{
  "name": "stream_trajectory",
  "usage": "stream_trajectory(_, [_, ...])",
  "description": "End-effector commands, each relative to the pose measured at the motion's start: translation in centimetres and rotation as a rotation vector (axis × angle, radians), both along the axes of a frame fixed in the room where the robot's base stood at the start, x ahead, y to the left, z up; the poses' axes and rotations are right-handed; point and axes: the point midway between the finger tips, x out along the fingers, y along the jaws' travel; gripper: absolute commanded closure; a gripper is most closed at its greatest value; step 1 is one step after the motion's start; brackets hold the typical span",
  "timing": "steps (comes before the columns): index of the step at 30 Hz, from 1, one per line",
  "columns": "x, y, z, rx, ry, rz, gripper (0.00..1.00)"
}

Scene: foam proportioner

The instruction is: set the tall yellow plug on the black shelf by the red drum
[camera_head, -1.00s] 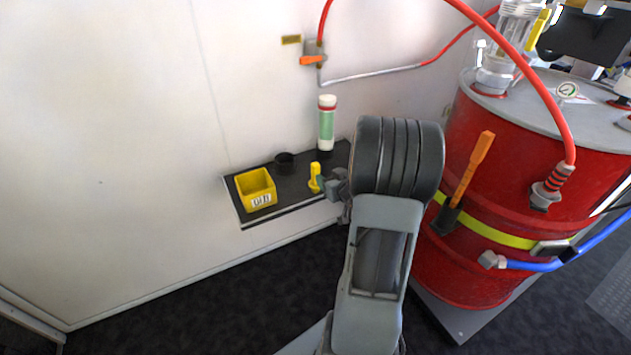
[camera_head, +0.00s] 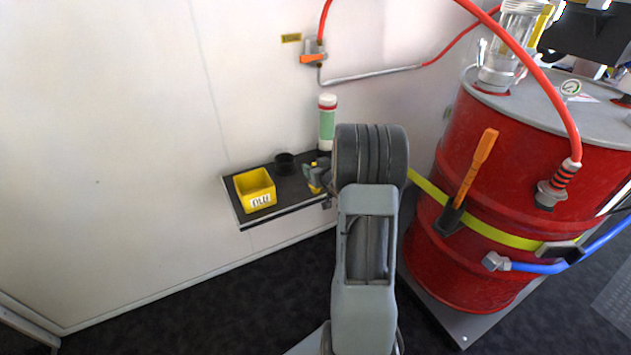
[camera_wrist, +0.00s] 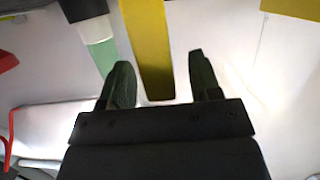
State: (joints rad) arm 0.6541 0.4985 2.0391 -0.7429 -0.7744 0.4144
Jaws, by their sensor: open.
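The tall yellow plug (camera_head: 313,187) stands on the black shelf (camera_head: 294,193), near the shelf's right part and close to the red drum (camera_head: 470,190). My gripper partly hides it in the head view. In the wrist view the plug (camera_wrist: 148,45) shows as a long yellow bar between the two fingers. My gripper (camera_wrist: 159,72) is open around it, with a visible gap on each side. In the head view my gripper (camera_head: 318,176) is at the plug, and my arm hides the shelf's right end.
A yellow bin (camera_head: 256,190) and a black cup (camera_head: 285,163) stand on the shelf to the left. A green and white cylinder (camera_head: 327,122) stands behind the plug. A red hose (camera_head: 535,75) arches over the drum. The shelf's front middle is bare.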

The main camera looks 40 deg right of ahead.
Motion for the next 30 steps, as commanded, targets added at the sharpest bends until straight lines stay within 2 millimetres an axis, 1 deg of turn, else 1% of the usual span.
stream_trajectory(6, [0.02,0.0,0.01,0.0,0.0,0.0,0.44])
stream_trajectory(24, [0.01,0.0,0.03,-0.001,0.0,0.0,1.0])
stream_trajectory(30, [0.01,0.0,0.05,-0.001,-0.001,0.0,1.0])
